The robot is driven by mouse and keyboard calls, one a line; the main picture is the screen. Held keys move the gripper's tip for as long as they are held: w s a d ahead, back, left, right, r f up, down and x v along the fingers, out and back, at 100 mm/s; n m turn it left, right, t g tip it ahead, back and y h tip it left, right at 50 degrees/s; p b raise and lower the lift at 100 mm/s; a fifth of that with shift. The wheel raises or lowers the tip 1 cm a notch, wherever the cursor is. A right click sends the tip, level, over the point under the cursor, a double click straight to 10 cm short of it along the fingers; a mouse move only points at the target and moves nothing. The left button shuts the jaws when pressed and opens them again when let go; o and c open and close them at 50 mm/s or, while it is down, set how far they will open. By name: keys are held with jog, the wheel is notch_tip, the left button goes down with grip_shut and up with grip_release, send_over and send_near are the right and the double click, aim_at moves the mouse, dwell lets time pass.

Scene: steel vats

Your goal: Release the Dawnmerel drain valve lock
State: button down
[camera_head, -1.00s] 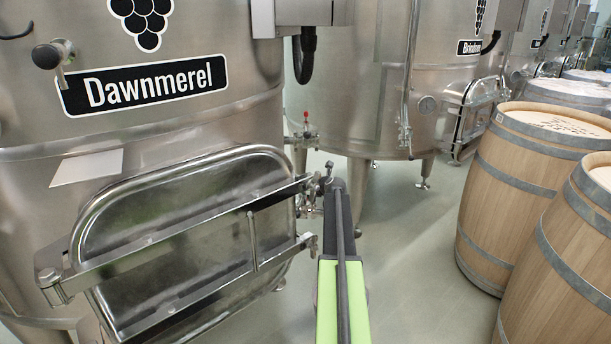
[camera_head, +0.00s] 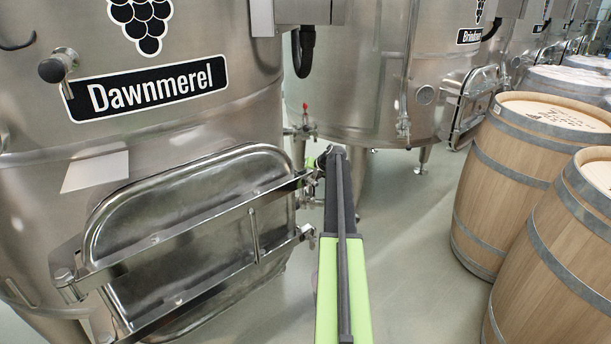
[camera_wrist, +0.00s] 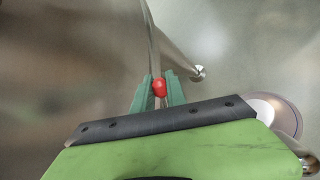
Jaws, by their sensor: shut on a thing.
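The Dawnmerel vat (camera_head: 215,30) is the large steel tank on the left in the head view, with a black name plate (camera_head: 145,88). In the wrist view my gripper (camera_wrist: 160,86) has its green fingers shut on a small red knob (camera_wrist: 160,87). In the head view my arm reaches forward beside the vat and largely hides the gripper. A red-tipped valve fitting (camera_head: 305,122) stands just left of and beyond the arm's end.
The vat's oval hatch (camera_head: 180,220) and its metal bars stand close left of my arm. Wooden barrels (camera_head: 520,165) stand on the right. The neighbouring vat (camera_head: 350,75) is behind, with clear floor (camera_head: 410,260) between. The wrist view shows a metal leg (camera_wrist: 180,45).

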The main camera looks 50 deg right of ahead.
jog(key=shift+d, duration=0.1)
jog(key=c, duration=1.4)
grip_release()
jog(key=shift+o, duration=0.2)
jog(key=p+v, duration=1.2)
jog(key=v, duration=0.5)
jog(key=shift+s+r, duration=0.15)
jog(key=shift+r, duration=0.05)
